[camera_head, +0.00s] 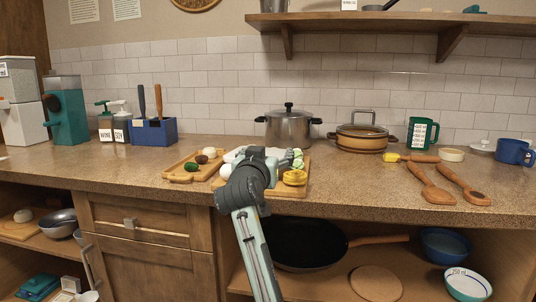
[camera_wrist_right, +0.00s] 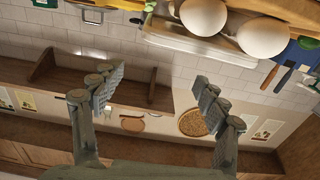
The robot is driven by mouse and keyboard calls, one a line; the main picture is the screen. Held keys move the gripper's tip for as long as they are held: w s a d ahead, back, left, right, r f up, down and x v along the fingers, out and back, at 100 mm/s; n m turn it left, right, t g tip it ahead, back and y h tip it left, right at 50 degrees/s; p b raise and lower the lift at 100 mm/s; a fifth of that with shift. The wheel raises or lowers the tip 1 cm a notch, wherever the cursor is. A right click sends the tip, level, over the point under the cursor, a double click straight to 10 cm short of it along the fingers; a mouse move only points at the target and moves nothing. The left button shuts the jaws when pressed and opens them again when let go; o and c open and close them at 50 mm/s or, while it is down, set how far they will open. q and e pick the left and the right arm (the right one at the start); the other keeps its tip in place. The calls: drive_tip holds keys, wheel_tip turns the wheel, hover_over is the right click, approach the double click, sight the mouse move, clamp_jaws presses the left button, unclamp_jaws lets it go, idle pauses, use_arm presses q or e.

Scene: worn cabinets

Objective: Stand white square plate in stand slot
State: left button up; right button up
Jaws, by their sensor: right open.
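I cannot make out a white square plate or a slotted stand for certain in either view. My right gripper (camera_head: 272,156) is over the wooden board (camera_head: 290,191) on the counter, and its wrist hides much of what lies there. In the right wrist view the gripper (camera_wrist_right: 157,90) is open, with fingers wide apart and nothing between them. Two white round things (camera_wrist_right: 232,25) show beyond the fingers there. White pieces (camera_head: 227,171) show beside my wrist in the head view. My left gripper is not in view.
A smaller board (camera_head: 183,176) with food pieces lies left of the gripper. A blue holder (camera_head: 153,132) stands further left. A steel pot (camera_head: 288,128) and a pan with lid (camera_head: 362,138) stand behind. Wooden spoons (camera_head: 431,186) lie right. Open counter lies between boards and spoons.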

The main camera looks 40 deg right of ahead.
drive_tip(key=o, duration=0.5)
drive_tip(key=shift+c, duration=0.2)
wheel_tip(320, 180, up, 10)
idle(0.4)
